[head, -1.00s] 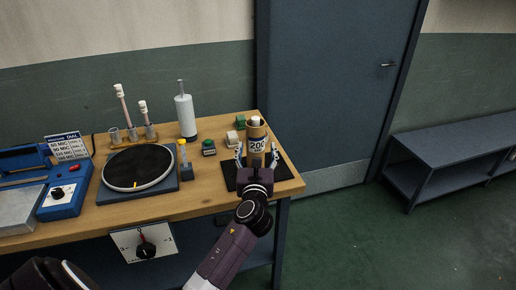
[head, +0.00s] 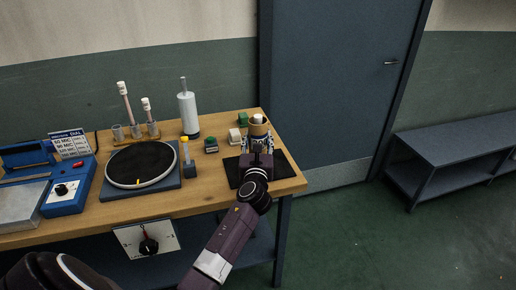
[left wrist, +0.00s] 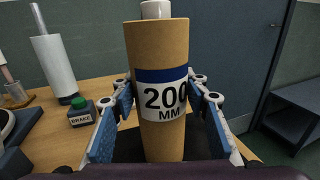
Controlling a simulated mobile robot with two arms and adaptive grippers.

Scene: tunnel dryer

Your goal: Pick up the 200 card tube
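The 200 card tube (left wrist: 160,50) is a brown cardboard cylinder with a blue band and a white "200 MM" label. It stands upright, with a white piece at its top. In the head view the tube (head: 257,129) is at the right end of the bench, its lower part hidden behind my left gripper (head: 257,142). In the left wrist view the fingers of my left gripper (left wrist: 163,95) are spread on either side of the tube, close to it. They look open, and I see no clear grip. My right gripper is not in view.
The tube is over a black mat (head: 282,165) near the bench's right edge. A blue door (head: 325,90) is behind.

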